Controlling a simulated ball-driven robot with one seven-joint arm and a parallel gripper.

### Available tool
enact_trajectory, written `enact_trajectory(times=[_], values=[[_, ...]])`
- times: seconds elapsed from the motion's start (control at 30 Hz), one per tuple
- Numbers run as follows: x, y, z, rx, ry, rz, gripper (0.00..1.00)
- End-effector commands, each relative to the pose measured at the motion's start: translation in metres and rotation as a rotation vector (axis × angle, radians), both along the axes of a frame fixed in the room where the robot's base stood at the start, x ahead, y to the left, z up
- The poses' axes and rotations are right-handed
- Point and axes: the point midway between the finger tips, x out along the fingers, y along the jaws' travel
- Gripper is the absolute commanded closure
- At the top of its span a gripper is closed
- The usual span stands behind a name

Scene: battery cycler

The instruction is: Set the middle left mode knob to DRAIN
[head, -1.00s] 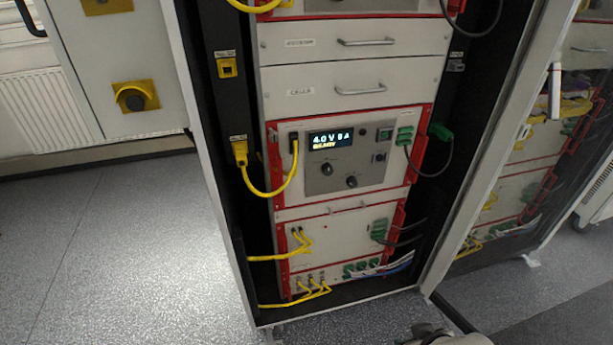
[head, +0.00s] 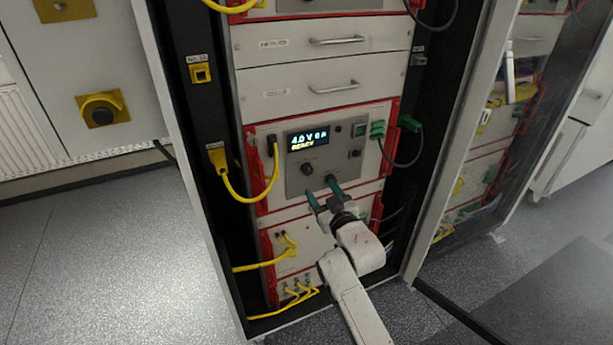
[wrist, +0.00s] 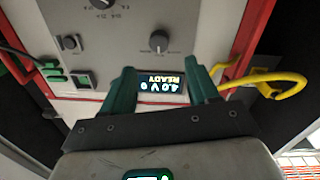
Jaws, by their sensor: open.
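A grey panel (head: 292,187) in the red-framed unit carries a lit display (head: 307,141) reading about 4.0 V and READY. The dark left knob (head: 307,169) sits just below the display. It also shows in the wrist view (wrist: 159,42), upside down, with a light pointer mark. I cannot read its position labels. A second knob (wrist: 103,3) is cut by the top edge of the wrist view. My gripper (head: 320,187) has its two green fingers spread and empty, just below the left knob in the head view. In the wrist view the fingers (wrist: 162,69) flank the display.
Green plugs (head: 378,130) with a dark cable are right of the panel. A yellow cable (head: 250,197) loops on its left. Drawers with handles (head: 334,89) are above, and a lower unit (head: 292,237) with yellow leads is below. The rack's door (head: 480,120) stands at the right.

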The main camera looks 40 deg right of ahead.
Motion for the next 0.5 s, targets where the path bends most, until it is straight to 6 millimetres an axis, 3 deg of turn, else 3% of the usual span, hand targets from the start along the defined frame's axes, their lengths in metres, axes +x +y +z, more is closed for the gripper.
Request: enact_trajectory(times=[0.3,0.5], values=[[0.054,-0.019,0.001,0.000,-0.001,-0.001,0.40],[0.074,-0.025,0.000,0.000,0.000,0.000,0.40]])
